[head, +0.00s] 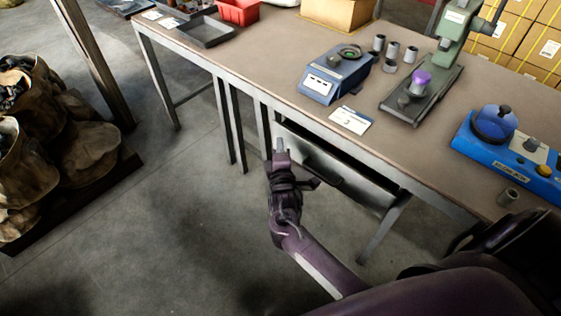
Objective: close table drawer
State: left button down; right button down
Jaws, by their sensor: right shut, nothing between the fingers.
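The table (280,62) has a grey metal drawer (352,188) under its near edge. A dark gap shows between the tabletop edge and the drawer front, so the drawer looks partly pulled out. A dark handle runs along its front. My right gripper (280,146) is shut and empty, at the left end of the drawer front. I cannot tell whether it touches the drawer. My right wrist hides part of the area below. My left gripper is not in view.
On the tabletop are a blue scale (335,75), a green press (430,80), several metal cylinders, a blue device (505,150) and a dark tray (205,32). Sacks (70,150) stand at the far left. The floor (150,230) left of my arm is clear.

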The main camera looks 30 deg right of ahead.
aim_at(294, 134)
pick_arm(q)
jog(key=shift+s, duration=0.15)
pick_arm(e)
jog(key=shift+w+d, duration=0.3)
jog(key=shift+d, duration=0.55)
jog(key=shift+w+d, duration=0.25)
jog(key=shift+d, duration=0.6)
jog(key=shift+w+d, duration=0.25)
jog(key=shift+d, duration=0.35)
jog(key=shift+w+d, duration=0.2)
jog(key=shift+d, duration=0.45)
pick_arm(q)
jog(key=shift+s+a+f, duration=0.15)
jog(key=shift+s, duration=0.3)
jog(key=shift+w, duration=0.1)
